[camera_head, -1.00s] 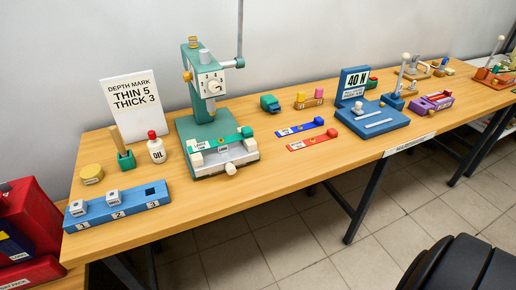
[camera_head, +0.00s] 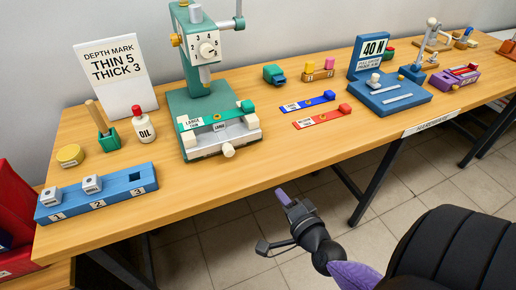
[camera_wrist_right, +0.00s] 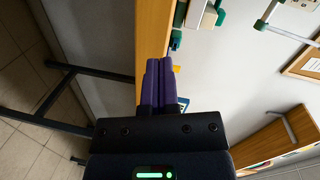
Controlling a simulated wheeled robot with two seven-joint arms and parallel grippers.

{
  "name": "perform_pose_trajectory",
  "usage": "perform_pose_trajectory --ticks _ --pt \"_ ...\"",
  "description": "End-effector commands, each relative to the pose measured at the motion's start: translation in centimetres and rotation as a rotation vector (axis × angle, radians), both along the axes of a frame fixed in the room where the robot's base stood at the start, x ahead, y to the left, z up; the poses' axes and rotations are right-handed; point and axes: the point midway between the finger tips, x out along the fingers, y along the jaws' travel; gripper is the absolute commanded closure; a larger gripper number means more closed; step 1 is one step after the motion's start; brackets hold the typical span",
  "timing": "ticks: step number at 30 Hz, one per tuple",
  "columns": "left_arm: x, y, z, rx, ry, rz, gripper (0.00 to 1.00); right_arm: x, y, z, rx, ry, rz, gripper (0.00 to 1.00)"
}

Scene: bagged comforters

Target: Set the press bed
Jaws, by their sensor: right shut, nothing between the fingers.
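The green press (camera_head: 203,90) stands on the table with a numbered dial (camera_head: 208,49) on its head. Its bed (camera_head: 222,138) is a low green base with a grey front, cream blocks and a cream knob; a green strip with a label reading LARGE lies across it. A depth mark card (camera_head: 113,75) reading THIN 5, THICK 3 stands behind left. My right gripper (camera_head: 282,195) is shut and empty, off the table's front edge, below and right of the press. It also shows shut in the right wrist view (camera_wrist_right: 158,68). My left gripper is not in view.
A blue numbered block (camera_head: 100,201) holding two white pieces, an oil bottle (camera_head: 143,127) and a yellow tin (camera_head: 70,155) are left of the press. Blue (camera_head: 308,102) and red (camera_head: 318,119) strips and a blue fixture (camera_head: 388,97) are right. The table front is mostly clear.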

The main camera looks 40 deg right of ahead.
Motion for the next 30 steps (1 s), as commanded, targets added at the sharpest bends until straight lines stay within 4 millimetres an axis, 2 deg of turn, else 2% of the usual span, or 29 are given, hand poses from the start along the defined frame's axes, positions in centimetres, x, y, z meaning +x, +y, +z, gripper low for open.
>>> perform_pose_trajectory --ticks 1,3,6,11,21,25,30 --pt "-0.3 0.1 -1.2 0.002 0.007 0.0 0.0 0.4 -0.4 1.0 0.068 -0.074 -0.024 1.0" --pt "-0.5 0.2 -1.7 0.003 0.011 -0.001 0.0 0.8 -0.8 3.1 0.16 -0.16 -0.052 1.0" --pt "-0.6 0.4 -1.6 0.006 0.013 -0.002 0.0 1.3 -1.1 4.5 0.214 -0.208 -0.067 1.0" --pt "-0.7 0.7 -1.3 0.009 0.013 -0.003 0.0 3.9 -1.8 4.8 0.218 -0.212 -0.067 1.0" --pt "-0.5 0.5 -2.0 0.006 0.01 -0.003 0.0 11.1 -3.5 4.6 0.213 -0.208 -0.066 1.0" --pt "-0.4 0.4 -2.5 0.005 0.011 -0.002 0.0 13.1 -3.9 4.5 0.213 -0.205 -0.066 1.0" --pt "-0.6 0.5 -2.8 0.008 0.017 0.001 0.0 14.4 -4.3 4.5 0.211 -0.204 -0.066 1.0"
